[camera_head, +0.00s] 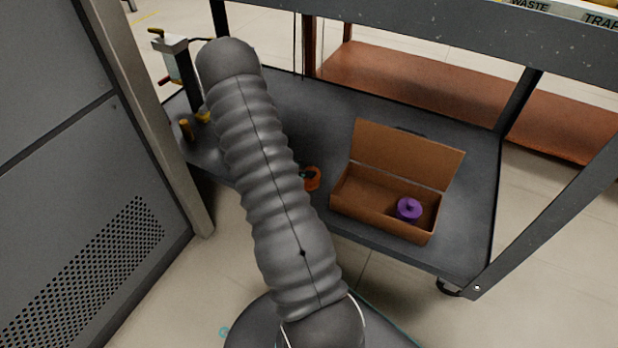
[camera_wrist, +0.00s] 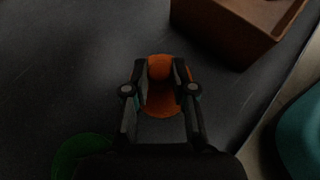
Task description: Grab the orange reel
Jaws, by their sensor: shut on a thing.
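The orange reel (camera_head: 313,178) is beside my arm in the head view, left of the brown box, partly hidden by the arm. In the wrist view the orange reel (camera_wrist: 158,68) sits between the two fingers of my gripper (camera_wrist: 160,88). The fingers are shut on its middle part, and its round orange flange shows around and below them. Whether the reel touches the shelf or is just above it, I cannot tell. In the head view my gripper is mostly hidden behind my arm.
An open brown box (camera_head: 383,212) with a raised lid holds a purple reel (camera_head: 408,209). A green round thing (camera_wrist: 82,155) lies lower left in the wrist view. Yellow pieces (camera_head: 186,129) lie near the shelf's left end. A shelf (camera_head: 560,12) spans above; posts flank the dark lower shelf (camera_head: 470,222).

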